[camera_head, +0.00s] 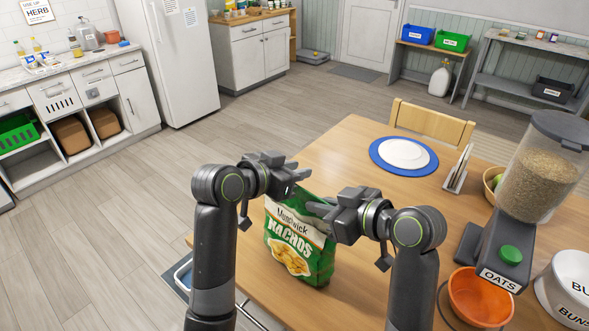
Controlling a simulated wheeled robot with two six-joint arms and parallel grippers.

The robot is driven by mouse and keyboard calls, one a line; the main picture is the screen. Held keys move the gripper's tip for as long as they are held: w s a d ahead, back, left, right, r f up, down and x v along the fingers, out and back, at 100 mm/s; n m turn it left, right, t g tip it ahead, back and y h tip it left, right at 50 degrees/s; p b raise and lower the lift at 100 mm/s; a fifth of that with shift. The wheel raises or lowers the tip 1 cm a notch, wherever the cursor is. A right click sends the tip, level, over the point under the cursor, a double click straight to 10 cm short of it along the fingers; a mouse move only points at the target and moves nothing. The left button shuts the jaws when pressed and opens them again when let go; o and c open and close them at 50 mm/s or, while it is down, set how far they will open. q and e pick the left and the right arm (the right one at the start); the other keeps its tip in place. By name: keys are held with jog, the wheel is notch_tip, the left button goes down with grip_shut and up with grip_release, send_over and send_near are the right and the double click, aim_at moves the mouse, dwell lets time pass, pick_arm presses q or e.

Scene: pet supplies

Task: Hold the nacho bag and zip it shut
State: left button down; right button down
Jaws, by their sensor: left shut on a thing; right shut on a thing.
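The green and white nacho bag (291,245) stands upright on the wooden table, its printed front facing the camera. My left gripper (298,181) is at the bag's top edge, shut on it from above and behind. My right gripper (314,208) comes in from the right and is shut on the bag near its top right. The two grippers are close together with a small gap between them. The fingers and arm parts cover much of the top edge, so the zip and its slider cannot be made out.
The table around the bag's right side is clear.

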pick_arm(q)
jog(key=w+a, duration=0.3)
jog(key=a, duration=0.1)
jog(key=shift+w+a, duration=0.2)
jog(key=shift+w, duration=0.15)
pick_arm(e)
jog(key=shift+f, duration=0.1)
pick_arm(q)
jog(key=c, duration=1.2)
grip_release()
jog(key=shift+o, duration=0.2)
jog(key=v, duration=1.2)
jog(key=shift+s+d+r, duration=0.1)
